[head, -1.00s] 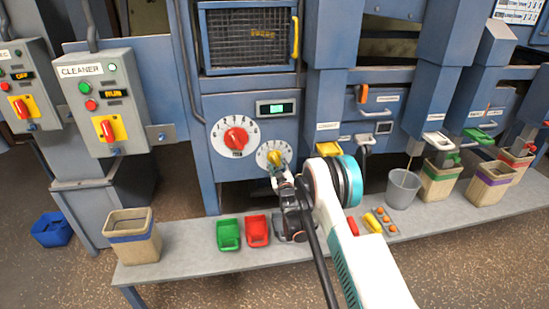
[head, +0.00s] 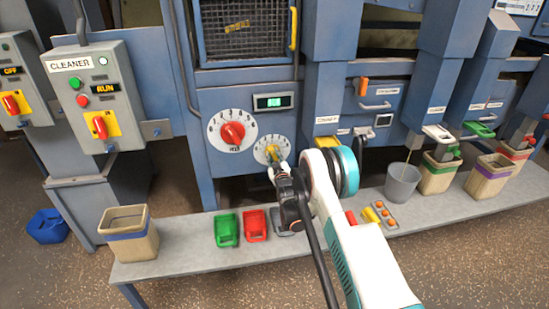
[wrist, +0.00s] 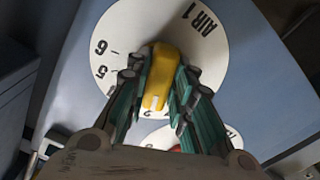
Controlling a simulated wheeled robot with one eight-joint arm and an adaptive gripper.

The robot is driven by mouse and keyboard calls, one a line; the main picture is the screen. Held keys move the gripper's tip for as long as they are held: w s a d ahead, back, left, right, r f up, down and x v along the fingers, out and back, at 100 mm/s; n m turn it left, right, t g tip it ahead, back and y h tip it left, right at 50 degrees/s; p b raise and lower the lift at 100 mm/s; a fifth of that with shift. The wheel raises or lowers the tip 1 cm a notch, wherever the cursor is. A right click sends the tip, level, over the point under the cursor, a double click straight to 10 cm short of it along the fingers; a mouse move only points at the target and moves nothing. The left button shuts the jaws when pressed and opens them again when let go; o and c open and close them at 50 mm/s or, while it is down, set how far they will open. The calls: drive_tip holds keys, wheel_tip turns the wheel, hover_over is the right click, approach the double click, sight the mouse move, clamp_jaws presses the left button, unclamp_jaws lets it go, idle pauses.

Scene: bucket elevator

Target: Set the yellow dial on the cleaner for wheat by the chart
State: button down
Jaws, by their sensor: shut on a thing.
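The yellow dial (head: 274,154) sits on a white round plate (head: 262,149) on the cleaner's blue front, right of and below a larger red dial (head: 232,133). In the wrist view the yellow dial (wrist: 161,75) is a bar-shaped knob with a pale mark on its near end. The dial's exact setting cannot be read.
The cleaner's control box (head: 98,95) shows "RUN". A small green-lit display (head: 273,101) is above the dials. Green (head: 227,229) and red (head: 255,225) scoops lie on the bench (head: 180,240) below. A partly cut-off sheet (head: 519,6) hangs at top right, unreadable.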

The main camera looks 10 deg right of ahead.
drive_tip(key=shift+m, duration=0.3)
drive_tip(key=m, duration=0.3)
drive_tip(key=shift+m, duration=0.4)
drive_tip(key=m, duration=0.5)
drive_tip(key=shift+a, duration=0.15)
drive_tip(key=c, duration=1.4)
unclamp_jaws()
drive_tip(key=s, duration=0.7)
drive_tip(key=shift+s, duration=0.25)
